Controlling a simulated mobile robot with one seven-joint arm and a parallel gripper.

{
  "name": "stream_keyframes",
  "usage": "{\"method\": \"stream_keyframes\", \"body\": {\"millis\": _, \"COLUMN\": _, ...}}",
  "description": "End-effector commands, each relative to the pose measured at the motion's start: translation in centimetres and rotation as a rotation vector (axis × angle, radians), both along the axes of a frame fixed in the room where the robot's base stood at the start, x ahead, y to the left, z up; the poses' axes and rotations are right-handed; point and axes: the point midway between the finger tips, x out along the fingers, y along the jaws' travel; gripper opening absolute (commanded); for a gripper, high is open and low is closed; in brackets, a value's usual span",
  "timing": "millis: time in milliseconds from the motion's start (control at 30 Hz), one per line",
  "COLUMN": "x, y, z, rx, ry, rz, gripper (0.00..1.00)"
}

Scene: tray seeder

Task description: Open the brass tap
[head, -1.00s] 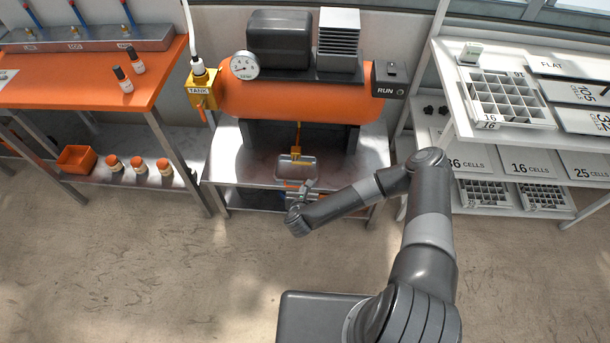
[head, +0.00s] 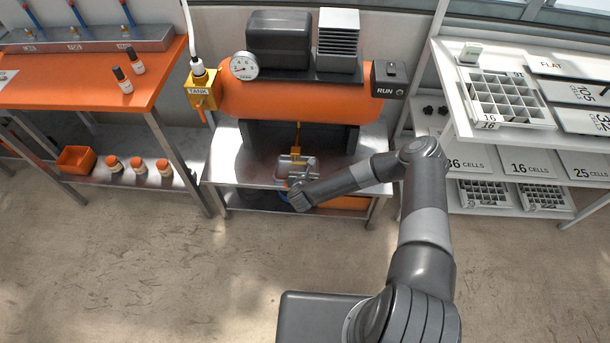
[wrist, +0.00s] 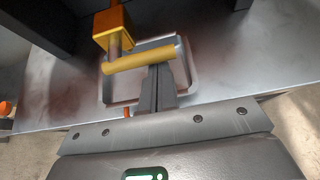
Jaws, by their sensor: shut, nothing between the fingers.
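The brass tap (head: 296,157) hangs on a thin pipe below the orange tank. In the wrist view its square body (wrist: 113,27) is at the upper left, and its yellow bar handle (wrist: 140,59) lies crosswise below the body. My gripper (head: 299,177) is at the tap, over the bench's front part. In the wrist view my gripper (wrist: 158,70) is shut and empty, with its fingertips right at the handle's near side. I cannot tell whether they touch it.
A shallow metal tray (wrist: 182,89) sits under the tap on the steel bench (head: 228,165). The orange tank (head: 300,103) is above. A yellow TANK valve (head: 202,92) with an orange lever is to the left. A white shelf (head: 455,110) stands right; the floor in front is clear.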

Motion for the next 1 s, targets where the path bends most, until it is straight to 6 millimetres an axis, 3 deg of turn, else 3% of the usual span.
{"method": "stream_keyframes", "body": {"millis": 1000, "x": -0.05, "y": -0.09, "z": 0.51, "rx": -0.113, "ry": 0.0, "rz": -0.001, "gripper": 0.0}}
